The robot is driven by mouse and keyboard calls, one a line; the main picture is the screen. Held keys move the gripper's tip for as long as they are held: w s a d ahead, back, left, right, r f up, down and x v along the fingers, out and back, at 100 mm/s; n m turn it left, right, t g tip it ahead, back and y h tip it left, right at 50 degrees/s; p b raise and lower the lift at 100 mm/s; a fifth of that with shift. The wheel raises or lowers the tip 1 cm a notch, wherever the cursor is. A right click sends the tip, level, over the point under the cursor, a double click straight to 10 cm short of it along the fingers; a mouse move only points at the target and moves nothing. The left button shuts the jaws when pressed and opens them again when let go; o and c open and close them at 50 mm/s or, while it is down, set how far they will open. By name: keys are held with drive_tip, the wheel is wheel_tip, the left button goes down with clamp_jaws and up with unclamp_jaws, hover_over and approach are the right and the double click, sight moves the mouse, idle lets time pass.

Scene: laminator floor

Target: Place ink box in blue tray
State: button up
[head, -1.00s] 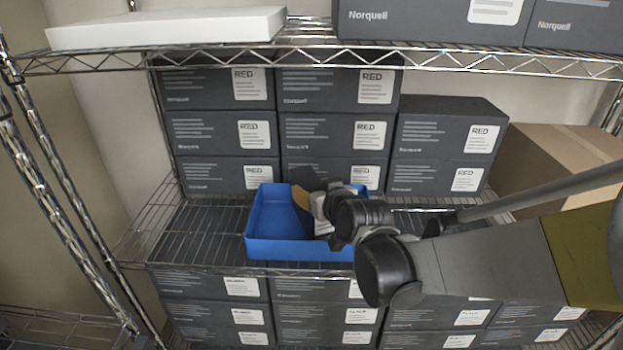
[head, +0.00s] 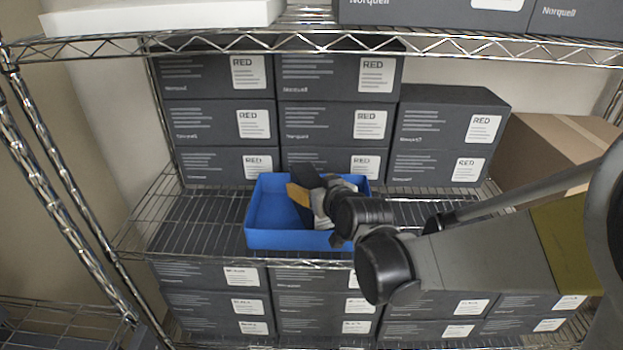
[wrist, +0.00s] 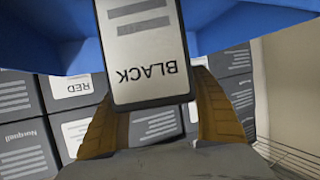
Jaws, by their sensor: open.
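The blue tray (head: 268,240) sits on the middle wire shelf, and its blue walls also fill the top of the wrist view (wrist: 60,38). The ink box (wrist: 150,45), dark with a white label reading BLACK, lies ahead of my gripper in the wrist view. In the head view a dark shape (head: 305,176), likely the box, shows at my fingers inside the tray outline. My gripper (wrist: 158,115) is open, with its tan fingers either side of the box's near end and a clear gap at the right finger. Whether the box rests on the tray floor is hidden.
Stacked dark cartons labelled RED (head: 330,120) stand behind the tray. A brown cardboard box (head: 545,150) stands at the right. The upper shelf edge (head: 300,43) runs above. Bare wire shelf (head: 195,220) lies left of the tray.

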drive_tip(key=p+v, duration=0.2)
drive_tip(key=v, duration=1)
drive_tip(key=s+d+f+m+g+h, duration=0.3)
drive_tip(key=s+d+m+g+h, duration=0.1)
drive_tip(key=s+d, duration=1)
drive_tip(key=s+g, duration=0.1)
drive_tip(key=s, duration=0.1)
drive_tip(key=shift+s+d+g+h, duration=0.3)
drive_tip(key=shift+s+h, duration=0.05)
drive_tip(key=shift+h, duration=0.05)
